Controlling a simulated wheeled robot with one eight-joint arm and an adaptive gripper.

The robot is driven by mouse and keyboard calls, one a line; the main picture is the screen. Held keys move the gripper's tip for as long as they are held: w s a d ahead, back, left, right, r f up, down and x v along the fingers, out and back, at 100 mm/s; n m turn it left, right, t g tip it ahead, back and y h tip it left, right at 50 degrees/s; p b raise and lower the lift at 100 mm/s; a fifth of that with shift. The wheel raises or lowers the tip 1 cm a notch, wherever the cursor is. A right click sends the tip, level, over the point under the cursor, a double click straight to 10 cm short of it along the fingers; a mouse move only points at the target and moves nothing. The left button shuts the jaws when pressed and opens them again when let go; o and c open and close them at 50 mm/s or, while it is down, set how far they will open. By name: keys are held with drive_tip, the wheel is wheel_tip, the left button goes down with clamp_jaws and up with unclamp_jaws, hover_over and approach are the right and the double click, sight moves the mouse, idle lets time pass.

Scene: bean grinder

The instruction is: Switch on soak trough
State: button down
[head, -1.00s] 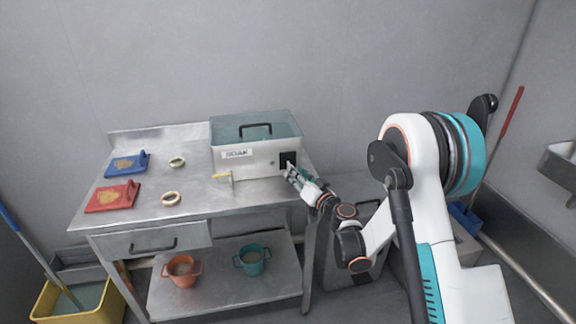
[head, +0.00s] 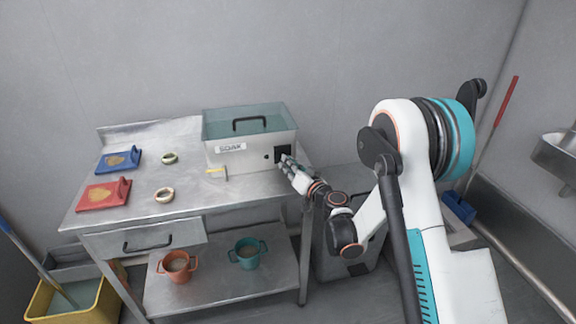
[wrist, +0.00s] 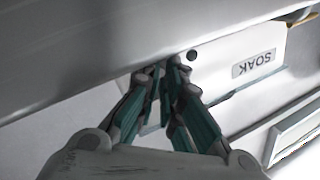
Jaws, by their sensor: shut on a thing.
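The soak trough (head: 231,158) is a pale box with a glassy blue-green lid and black handle, standing at the right end of the steel table. Its front has a SOAK label (head: 230,148), a small dark dot and a black switch panel (head: 283,151) at the right. My gripper (head: 287,163) is at that panel, its fingertips closed together on the switch. The wrist view shows the gripper (wrist: 168,66) with fingers converging at the trough front (wrist: 240,75), beside the dark dot. The fingers hide the switch, so its position cannot be seen.
A yellow-and-white tool (head: 217,173) lies before the trough. Blue (head: 122,162) and red (head: 103,194) boards and two rings (head: 164,195) are at the left. A yellow bucket (head: 70,302) is on the floor.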

drive_tip(key=shift+r, duration=0.2)
drive_tip(key=r+g+h+p, duration=0.1)
drive_tip(key=p, duration=0.1)
drive_tip(key=m+g+h+p, duration=0.1)
drive_tip(key=g+p, duration=0.1)
drive_tip(key=shift+s+r+p, duration=0.1)
drive_tip(key=shift+r+p, duration=0.2)
drive_tip(key=shift+r, duration=0.1)
drive_tip(key=shift+w+r+m+g+h+p, duration=0.1)
drive_tip(key=shift+r+m+g+h+p, duration=0.2)
drive_tip(key=shift+g+p, duration=0.5)
drive_tip(key=shift+w+r+m+g+h+p, duration=0.1)
drive_tip(key=shift+r+g+h+p, duration=0.1)
drive_tip(key=shift+g+h+p, duration=0.4)
drive_tip(key=shift+g, duration=0.4)
drive_tip(key=c, duration=1.8)
unclamp_jaws()
drive_tip(key=shift+o, duration=0.2)
drive_tip(key=shift+d, duration=0.1)
drive_tip(key=v, duration=1.2)
drive_tip(key=shift+f, duration=0.2)
